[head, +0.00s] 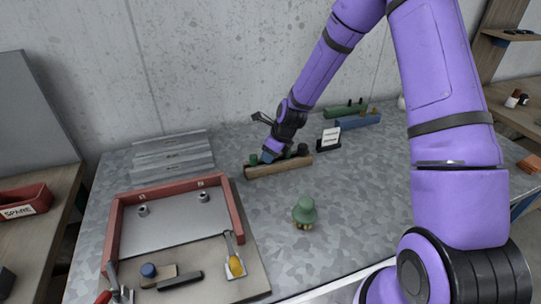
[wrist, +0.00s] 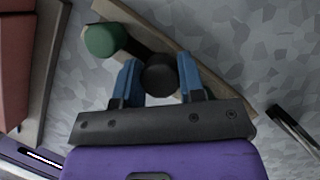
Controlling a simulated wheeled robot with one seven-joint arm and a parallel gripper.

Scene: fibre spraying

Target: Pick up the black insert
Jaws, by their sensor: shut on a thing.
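The black insert (wrist: 160,76) shows in the wrist view as a dark round top between the two blue fingers. My gripper (wrist: 158,80) is shut on it. In the head view my gripper (head: 270,155) is down at the wooden rack (head: 278,169), and its fingers and wrist hide the held insert there. A green insert (wrist: 104,39) stands at the rack's left end in the wrist view, apart from my fingers. It also shows in the head view (head: 253,160). A dark piece (head: 303,149) stands in the rack right of my gripper. Whether the held insert is clear of the rack cannot be told.
A red-walled fixture (head: 112,235) stands at front left, with a yellow-tipped tool (head: 236,262) at its front. A green capped object (head: 305,212) stands front of the rack. A small sign (head: 329,138) and a blue rack (head: 358,121) stand behind right. The table's right middle is clear.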

